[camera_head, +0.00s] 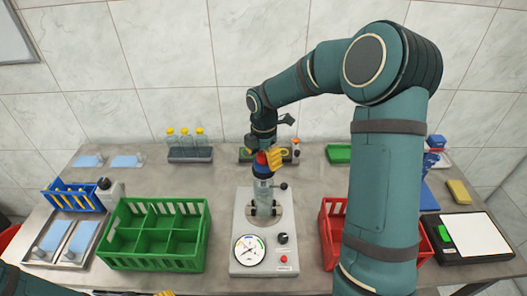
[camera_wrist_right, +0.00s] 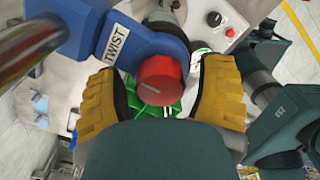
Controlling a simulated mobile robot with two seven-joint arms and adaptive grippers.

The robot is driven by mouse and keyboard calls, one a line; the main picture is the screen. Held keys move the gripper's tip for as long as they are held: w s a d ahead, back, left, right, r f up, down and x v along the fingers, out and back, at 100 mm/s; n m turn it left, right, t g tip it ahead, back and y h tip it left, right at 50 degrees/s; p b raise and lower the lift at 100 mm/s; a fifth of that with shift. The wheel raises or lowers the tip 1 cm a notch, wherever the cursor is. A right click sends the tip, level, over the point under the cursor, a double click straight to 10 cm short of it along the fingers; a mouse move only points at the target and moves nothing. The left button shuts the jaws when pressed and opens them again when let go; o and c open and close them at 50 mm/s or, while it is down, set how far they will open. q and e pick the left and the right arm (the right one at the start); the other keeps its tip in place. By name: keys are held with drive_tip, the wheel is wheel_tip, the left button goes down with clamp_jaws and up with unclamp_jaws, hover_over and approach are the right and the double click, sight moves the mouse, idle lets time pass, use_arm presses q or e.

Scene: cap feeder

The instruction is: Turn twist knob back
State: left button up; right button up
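The twist knob is red with a pale line on its face; it shows in the right wrist view (camera_wrist_right: 160,80) and as a small red spot in the head view (camera_head: 261,158). It sits on a blue head (camera_wrist_right: 145,45) labelled TWIST, atop the grey machine (camera_head: 240,215). My right gripper (camera_wrist_right: 163,85) has its yellow fingers on either side of the knob, with narrow gaps visible, so it looks open around it. In the head view my right gripper (camera_head: 273,158) partly hides the knob. Only a yellow bit of my left gripper (camera_head: 165,293) shows at the bottom edge.
A green divided crate (camera_head: 155,263) stands left of the machine, a red crate (camera_head: 328,245) right of it, partly behind my arm. The machine has a dial gauge (camera_head: 249,250) and a black knob (camera_head: 282,238). Yellow-capped bottles (camera_head: 186,140) stand at the back.

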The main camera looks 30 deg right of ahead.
sight(264, 154)
drive_tip(key=shift+o, duration=1.2)
drive_tip(key=shift+r+p, duration=2)
drive_tip(key=shift+r, duration=1.55)
drive_tip(key=shift+f, duration=0.1)
